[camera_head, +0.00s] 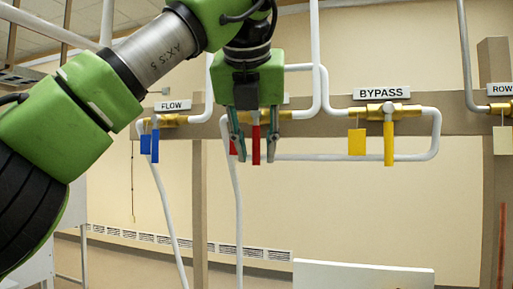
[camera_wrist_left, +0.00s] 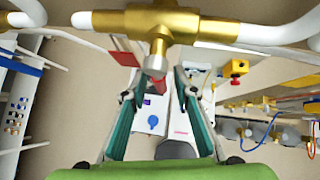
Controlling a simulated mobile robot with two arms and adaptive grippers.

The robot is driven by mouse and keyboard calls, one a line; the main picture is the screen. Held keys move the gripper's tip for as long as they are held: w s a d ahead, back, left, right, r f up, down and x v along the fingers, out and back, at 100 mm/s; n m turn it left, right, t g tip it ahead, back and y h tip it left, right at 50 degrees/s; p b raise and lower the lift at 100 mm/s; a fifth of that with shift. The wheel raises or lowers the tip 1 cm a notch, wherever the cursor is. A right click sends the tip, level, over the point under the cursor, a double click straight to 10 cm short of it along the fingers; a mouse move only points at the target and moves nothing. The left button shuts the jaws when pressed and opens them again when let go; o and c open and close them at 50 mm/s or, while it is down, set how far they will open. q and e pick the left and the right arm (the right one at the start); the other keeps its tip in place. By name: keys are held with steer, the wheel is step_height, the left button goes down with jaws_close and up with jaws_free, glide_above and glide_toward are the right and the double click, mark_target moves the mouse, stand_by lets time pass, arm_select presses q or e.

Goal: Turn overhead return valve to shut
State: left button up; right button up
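The overhead valve with the red handle (camera_head: 256,145) sits on the pipe behind my left gripper (camera_head: 255,150); its label is mostly hidden by the gripper. The handle hangs straight down from the brass body. A red tag (camera_head: 233,147) hangs just left of it, partly behind a finger. My left gripper is open, with one finger on each side of the handle and a visible gap to it. In the left wrist view the brass valve body (camera_wrist_left: 155,24) is at the top and the handle's stem (camera_wrist_left: 155,65) lies between the fingers. My right gripper is in neither view.
The FLOW valve with a blue handle (camera_head: 155,146) is to the left. The BYPASS valve with a yellow handle (camera_head: 389,144) is to the right, and another brass valve (camera_head: 501,108) stands at the right edge. White pipes run vertically close around the gripper.

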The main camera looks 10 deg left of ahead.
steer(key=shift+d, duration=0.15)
arm_select(q)
steer(key=v, duration=1.1)
steer(key=shift+s+r, duration=0.25)
steer(key=shift+s, duration=0.05)
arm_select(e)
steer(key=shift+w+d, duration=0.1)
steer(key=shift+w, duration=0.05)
arm_select(q)
steer(key=shift+s, duration=0.15)
